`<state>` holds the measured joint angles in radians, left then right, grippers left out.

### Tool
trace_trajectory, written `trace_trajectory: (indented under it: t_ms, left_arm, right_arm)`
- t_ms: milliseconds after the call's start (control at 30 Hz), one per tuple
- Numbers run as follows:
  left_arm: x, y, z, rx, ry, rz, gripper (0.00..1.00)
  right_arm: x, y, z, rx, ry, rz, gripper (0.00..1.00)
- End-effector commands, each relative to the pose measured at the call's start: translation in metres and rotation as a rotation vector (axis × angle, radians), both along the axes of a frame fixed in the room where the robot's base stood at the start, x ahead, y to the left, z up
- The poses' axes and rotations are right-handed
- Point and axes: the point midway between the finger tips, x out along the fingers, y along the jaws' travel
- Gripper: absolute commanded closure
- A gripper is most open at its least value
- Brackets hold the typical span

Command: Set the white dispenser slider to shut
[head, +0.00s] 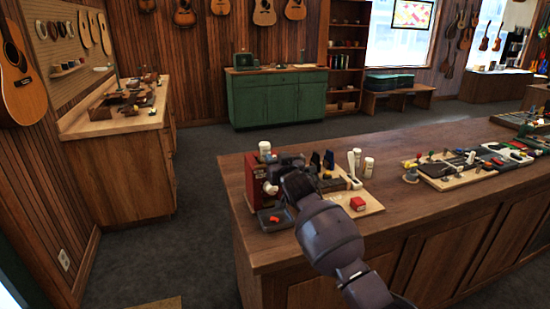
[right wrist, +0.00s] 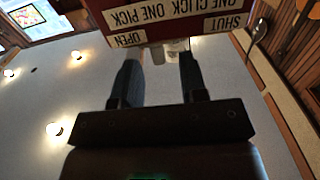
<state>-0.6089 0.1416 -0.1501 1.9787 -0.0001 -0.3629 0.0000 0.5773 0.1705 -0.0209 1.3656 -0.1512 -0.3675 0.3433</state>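The red dispenser (head: 256,182) stands at the near left corner of the wooden counter, partly behind my right gripper (head: 277,183). In the right wrist view the dispenser (right wrist: 180,30) is upside down at the top, with "OPEN" and "SHUT" labels (right wrist: 224,22) and "ONE CLICK ONE PICK" lettering. A small white part, seemingly the slider (right wrist: 173,47), shows between the two labels. My right gripper (right wrist: 160,72) is open, its fingers apart on either side of that white part; I cannot tell whether they touch it. My left gripper is not in view.
A grey tray (head: 274,218) with red bits sits below the dispenser. More boards with parts (head: 465,168) lie farther right. Bare counter lies between.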

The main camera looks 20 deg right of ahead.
Motion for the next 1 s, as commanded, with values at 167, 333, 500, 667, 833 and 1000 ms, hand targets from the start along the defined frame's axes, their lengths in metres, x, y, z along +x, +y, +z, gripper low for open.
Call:
trace_trajectory:
  t_ms: [167,333,500,667,833,1000]
  left_arm:
    - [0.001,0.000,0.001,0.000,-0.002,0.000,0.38]
    - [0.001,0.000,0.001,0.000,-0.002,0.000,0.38]
    - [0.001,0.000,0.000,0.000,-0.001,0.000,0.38]
    - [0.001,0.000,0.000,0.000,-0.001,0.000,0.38]
    - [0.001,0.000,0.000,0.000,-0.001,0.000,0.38]
    - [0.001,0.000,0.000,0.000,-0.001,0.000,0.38]
  right_arm:
    - [0.013,0.000,0.000,0.000,0.000,-0.001,0.61]
    - [0.018,0.000,0.000,0.000,0.000,0.000,0.61]
    - [0.019,0.000,0.000,0.001,0.000,0.000,0.61]
    - [0.018,0.001,0.000,0.001,0.000,0.000,0.70]
    - [0.018,0.001,0.000,0.000,0.000,0.000,0.96]
    - [0.018,0.001,0.000,0.000,0.000,0.000,1.00]
